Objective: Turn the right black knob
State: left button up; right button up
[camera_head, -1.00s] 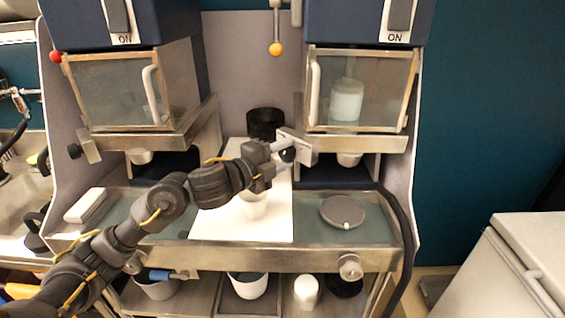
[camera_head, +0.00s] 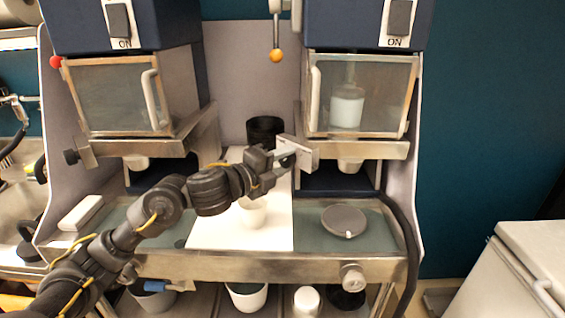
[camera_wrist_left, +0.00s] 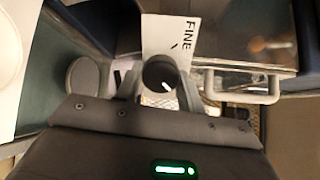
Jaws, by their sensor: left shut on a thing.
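The right black knob (camera_head: 287,160) sits on a tilted metal plate at the left side of the right machine. My left gripper (camera_head: 284,158) reaches it from the left and is shut on it. In the left wrist view the knob (camera_wrist_left: 161,74) lies between the two fingers, with a white mark on its face. The plate (camera_wrist_left: 172,33) behind it reads "FINE". The fingers partly hide the knob in the head view. My right gripper is in neither view.
The right machine's clear door (camera_head: 362,95) with a handle stands just above and right of the gripper. A white cup (camera_head: 252,210) stands on the white board below my arm. A black container (camera_head: 265,131) is behind. A grey round lid (camera_head: 344,221) lies at right.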

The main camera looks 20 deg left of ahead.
pick_arm(q)
jog(key=o, duration=0.9)
jog(key=shift+o, duration=0.2)
jog(key=b+v, duration=0.1)
jog(key=v, duration=0.9)
jog(key=shift+s+a, duration=0.2)
jog(key=shift+s, duration=0.15)
jog(key=shift+r, duration=0.1)
